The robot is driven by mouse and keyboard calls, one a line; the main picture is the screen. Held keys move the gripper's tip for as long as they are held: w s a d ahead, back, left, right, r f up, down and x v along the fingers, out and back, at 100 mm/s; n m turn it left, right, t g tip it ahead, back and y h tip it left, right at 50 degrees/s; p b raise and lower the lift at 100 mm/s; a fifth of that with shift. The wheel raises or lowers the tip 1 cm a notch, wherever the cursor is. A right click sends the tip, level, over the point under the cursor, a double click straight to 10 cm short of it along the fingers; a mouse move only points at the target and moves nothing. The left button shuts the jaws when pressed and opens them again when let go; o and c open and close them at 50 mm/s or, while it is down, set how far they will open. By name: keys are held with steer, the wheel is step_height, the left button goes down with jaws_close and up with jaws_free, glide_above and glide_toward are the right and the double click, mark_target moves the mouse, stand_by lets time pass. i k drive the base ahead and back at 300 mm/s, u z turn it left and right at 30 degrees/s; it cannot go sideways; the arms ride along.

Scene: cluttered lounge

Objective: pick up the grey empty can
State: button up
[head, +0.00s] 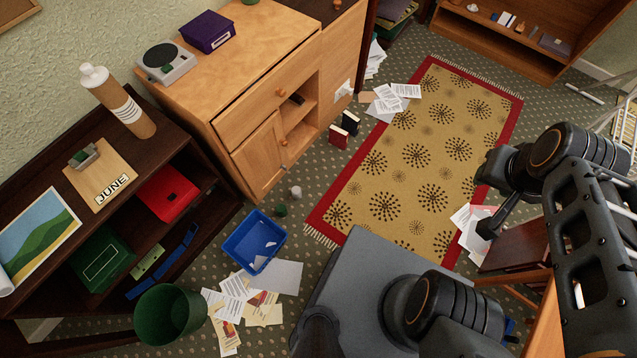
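I cannot make out a grey can for certain. A small pale grey thing (295,192) lies on the carpet in front of the wooden cabinet; it is too small to tell whether it is a can or crumpled paper. My gripper (490,226) appears as a dark part at the right, above the papers beside the rug, well apart from the small grey thing. Its fingers are not clear enough to tell open from shut.
A small green thing (281,210), a blue tray (240,262), a green bin (166,318) and loose papers (236,292) lie around it. The wooden cabinet (228,105) and dark shelf (60,200) border the left. The patterned rug (388,190) is mostly clear.

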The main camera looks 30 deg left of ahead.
mark_target(296, 191)
steer(key=z, duration=0.25)
steer(key=i, duration=1.15)
steer(key=u, duration=3.2)
